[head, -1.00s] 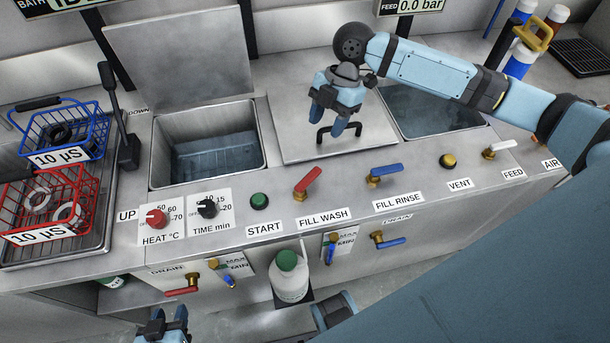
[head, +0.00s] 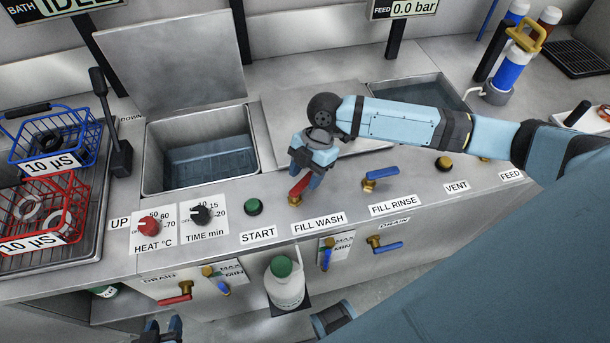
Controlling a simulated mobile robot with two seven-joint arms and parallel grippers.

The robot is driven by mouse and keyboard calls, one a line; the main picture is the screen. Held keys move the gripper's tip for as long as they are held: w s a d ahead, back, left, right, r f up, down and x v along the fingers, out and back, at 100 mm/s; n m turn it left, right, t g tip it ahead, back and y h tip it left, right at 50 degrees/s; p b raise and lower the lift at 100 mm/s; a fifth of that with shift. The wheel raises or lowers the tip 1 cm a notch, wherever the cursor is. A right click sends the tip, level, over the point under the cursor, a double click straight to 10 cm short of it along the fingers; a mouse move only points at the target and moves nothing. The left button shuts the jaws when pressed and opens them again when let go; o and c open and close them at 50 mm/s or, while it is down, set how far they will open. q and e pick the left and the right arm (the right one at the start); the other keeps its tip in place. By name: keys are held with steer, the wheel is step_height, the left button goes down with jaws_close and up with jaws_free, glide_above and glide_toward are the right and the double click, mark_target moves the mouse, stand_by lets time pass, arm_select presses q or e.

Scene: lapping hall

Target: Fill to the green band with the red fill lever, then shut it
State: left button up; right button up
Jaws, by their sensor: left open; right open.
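The red fill lever (head: 299,187) sits above the FILL WASH label on the front ledge. My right gripper (head: 304,179) is open, pointing down right at the lever, with fingers around or just above it; contact cannot be told. My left gripper (head: 164,327) is open and empty at the bottom edge, in front of the counter. The wash tank (head: 198,160) is open and looks bluish inside; its level is hard to tell. The level gauge with MAX and MIN marks (head: 222,276) is on the front panel; its green band is too small to read.
The blue FILL RINSE lever (head: 380,173) is right of the red one. The green START button (head: 253,207) is to its left. A red drain lever (head: 176,299) and a green-capped bottle (head: 285,286) are below. Blue (head: 54,140) and red (head: 42,211) baskets stand left.

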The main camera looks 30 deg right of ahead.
arm_select(q)
steer(key=shift+d, duration=0.1)
arm_select(e)
steer(key=shift+a+f, duration=0.15)
steer(key=shift+f, duration=0.3)
steer(key=shift+s, duration=0.1)
arm_select(q)
steer(key=shift+r, duration=0.1)
arm_select(e)
steer(key=shift+c, duration=0.2)
jaws_close()
arm_select(q)
steer(key=shift+w+d+r, duration=0.1)
steer(key=shift+r, duration=0.05)
arm_select(e)
steer(key=shift+r, duration=0.1)
